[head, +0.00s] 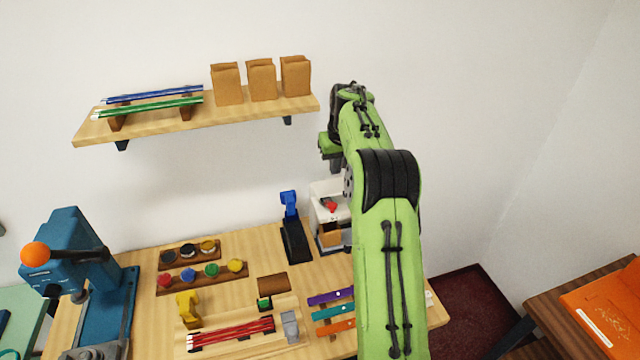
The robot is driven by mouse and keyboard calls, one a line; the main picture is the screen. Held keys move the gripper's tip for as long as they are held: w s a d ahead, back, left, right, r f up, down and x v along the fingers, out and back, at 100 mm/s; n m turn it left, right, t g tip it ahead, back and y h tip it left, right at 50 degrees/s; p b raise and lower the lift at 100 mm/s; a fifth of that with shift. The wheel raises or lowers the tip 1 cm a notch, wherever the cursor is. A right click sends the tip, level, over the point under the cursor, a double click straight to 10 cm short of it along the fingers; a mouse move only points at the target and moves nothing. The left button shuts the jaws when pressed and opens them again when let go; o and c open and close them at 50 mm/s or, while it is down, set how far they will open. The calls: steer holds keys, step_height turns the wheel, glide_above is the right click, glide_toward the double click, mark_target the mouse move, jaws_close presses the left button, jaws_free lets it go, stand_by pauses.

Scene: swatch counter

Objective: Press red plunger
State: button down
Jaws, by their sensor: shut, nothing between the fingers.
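The red plunger (330,206) shows as a small red piece on top of a white box-shaped device (322,190) at the back right of the counter. A brown block sits in the opening low in the device's front. My green arm covers the device's right side. My gripper (336,167) is shut and empty, pointing down, above the device and apart from the plunger. Its fingertips are small and partly hidden by my arm.
A blue and black upright tool (293,230) stands just left of the device. A wooden shelf (160,127) with paper bags (262,80) hangs on the wall to the left. A teal press (75,250) stands at the counter's left.

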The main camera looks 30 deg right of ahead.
mark_target(334, 207)
steer(key=x, duration=0.4)
steer(key=s+x, duration=0.1)
steer(key=x, duration=0.3)
steer(key=s+x, duration=0.1)
steer(key=x, duration=0.3)
steer(key=shift+f, duration=0.6)
step_height(334, 207, down, 3)
steer(key=shift+r+b, duration=0.1)
steer(key=shift+b, duration=0.7)
steer(key=shift+s+a, duration=0.1)
steer(key=shift+s, duration=0.05)
steer(key=v, duration=1.6)
